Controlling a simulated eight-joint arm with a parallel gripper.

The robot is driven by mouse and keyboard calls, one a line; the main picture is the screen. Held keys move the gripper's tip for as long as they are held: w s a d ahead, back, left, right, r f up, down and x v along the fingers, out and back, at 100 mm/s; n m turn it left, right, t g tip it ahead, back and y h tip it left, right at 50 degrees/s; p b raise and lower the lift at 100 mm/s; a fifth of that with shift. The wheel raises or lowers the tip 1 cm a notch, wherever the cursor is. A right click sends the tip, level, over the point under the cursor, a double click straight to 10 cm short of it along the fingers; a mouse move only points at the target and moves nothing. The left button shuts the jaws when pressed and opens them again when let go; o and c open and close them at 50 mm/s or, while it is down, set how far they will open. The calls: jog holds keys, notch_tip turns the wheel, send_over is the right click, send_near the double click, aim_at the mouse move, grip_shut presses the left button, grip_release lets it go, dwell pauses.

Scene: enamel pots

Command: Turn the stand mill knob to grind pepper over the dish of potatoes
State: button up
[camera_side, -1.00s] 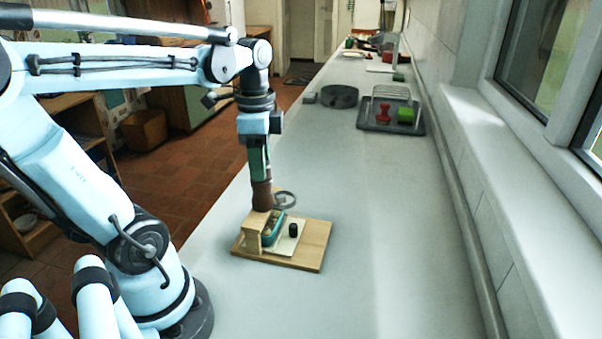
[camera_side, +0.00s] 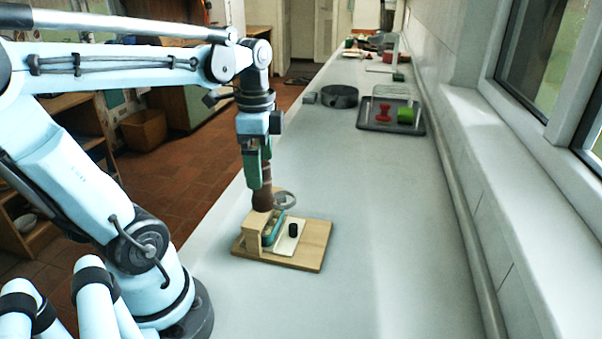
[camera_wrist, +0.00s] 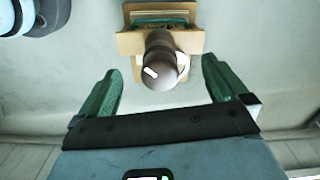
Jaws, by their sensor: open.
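The brown mill (camera_side: 262,199) stands upright in a wooden stand (camera_side: 254,242) on a wooden board. In the wrist view its rounded brown knob (camera_wrist: 160,66) shows from above, with a small white mark on it. The teal dish of potatoes (camera_side: 272,232) sits beside the stand's upright, partly hidden by it. My gripper (camera_side: 263,174) is over the mill, its green fingers pointing down. In the wrist view the fingers of my gripper (camera_wrist: 162,72) are wide apart, one on each side of the knob, with clear gaps. It holds nothing.
A small black object (camera_side: 293,229) stands on a pale plate on the wooden board (camera_side: 314,247). A grey ring (camera_side: 285,200) lies just behind the mill. Farther back are a round dark grey object (camera_side: 339,96) and a dark tray (camera_side: 373,126) with red and green items. The right counter is clear.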

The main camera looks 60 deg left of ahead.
jog(key=shift+r, duration=0.1)
jog(key=shift+r, duration=3.4)
notch_tip(320, 180, up, 12)
jog(key=w+d+f+n+t, duration=0.2)
jog(key=d+f, duration=0.3)
jog(key=f, duration=0.6)
jog(key=w+d+f+n+t, duration=0.2)
jog(key=d+f+n+t, duration=0.3)
jog(key=f, duration=0.6)
jog(key=shift+w+d, duration=0.3)
jog(key=shift+d, duration=0.35)
